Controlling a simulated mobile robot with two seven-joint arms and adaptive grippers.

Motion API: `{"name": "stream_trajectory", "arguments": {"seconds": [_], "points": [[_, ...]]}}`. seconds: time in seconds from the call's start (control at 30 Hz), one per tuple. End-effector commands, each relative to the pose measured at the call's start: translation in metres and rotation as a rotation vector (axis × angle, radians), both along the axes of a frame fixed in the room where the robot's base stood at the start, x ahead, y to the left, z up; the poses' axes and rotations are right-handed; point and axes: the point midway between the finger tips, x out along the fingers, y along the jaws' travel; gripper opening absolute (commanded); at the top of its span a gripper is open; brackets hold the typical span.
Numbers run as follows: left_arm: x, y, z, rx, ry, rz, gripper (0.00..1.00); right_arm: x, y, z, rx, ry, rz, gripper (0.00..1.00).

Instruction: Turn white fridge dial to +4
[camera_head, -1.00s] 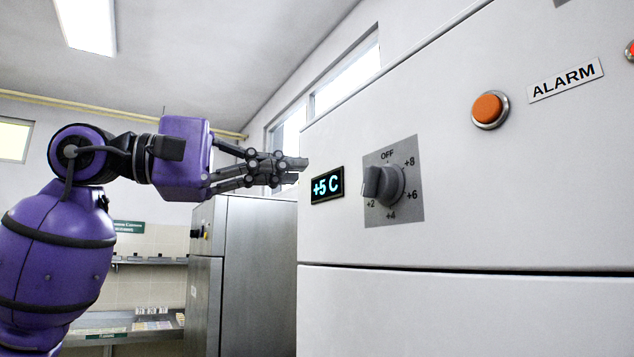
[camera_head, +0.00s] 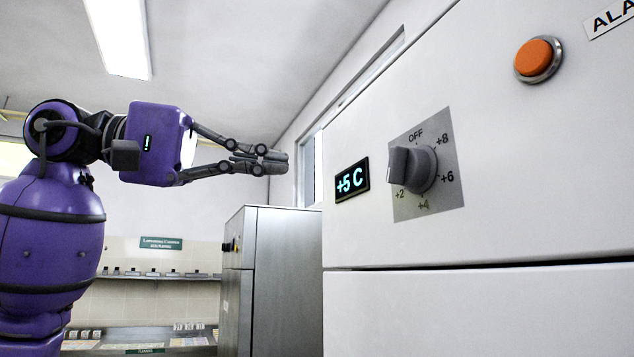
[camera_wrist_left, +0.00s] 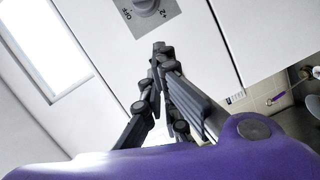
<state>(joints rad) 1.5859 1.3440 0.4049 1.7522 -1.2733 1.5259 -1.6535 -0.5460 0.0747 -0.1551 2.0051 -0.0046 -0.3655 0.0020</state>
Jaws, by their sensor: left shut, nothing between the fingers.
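The grey fridge dial (camera_head: 413,168) sits on a grey plate marked OFF, +2, +4, +6 and +8, on the white fridge front (camera_head: 480,225). Its raised grip faces left, between the OFF and +2 marks. A black display (camera_head: 352,181) left of it reads +5 C. My left gripper (camera_head: 280,162) is shut and empty, to the left of the display and apart from the dial. In the left wrist view the left gripper (camera_wrist_left: 160,50) shows with fingertips together, just below the dial (camera_wrist_left: 146,8), which is cut by the top edge. My right gripper is not seen.
An orange button (camera_head: 537,60) with a partly cut ALARM label (camera_head: 612,18) is at the fridge's upper right. A steel cabinet (camera_head: 285,280) stands behind to the left. A counter and shelf (camera_head: 160,276) are farther back. Open air lies around my left gripper.

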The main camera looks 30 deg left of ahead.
Motion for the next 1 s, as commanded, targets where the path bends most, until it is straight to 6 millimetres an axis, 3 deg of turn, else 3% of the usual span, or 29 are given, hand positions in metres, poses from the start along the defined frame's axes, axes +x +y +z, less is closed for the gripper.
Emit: {"name": "stream_trajectory", "arguments": {"seconds": [0.17,0.37,0.63,1.0], "points": [[0.005,-0.006,-0.001,0.033,-0.035,-0.002,0.00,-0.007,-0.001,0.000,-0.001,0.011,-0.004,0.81],[0.025,-0.034,-0.002,0.031,-0.035,-0.004,0.00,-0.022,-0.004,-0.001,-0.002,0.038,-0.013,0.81],[0.060,-0.078,-0.007,0.030,-0.036,-0.004,0.00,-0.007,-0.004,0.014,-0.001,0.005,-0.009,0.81],[0.038,-0.105,-0.022,0.030,-0.034,0.000,0.00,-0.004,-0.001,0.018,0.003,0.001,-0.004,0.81]]}}
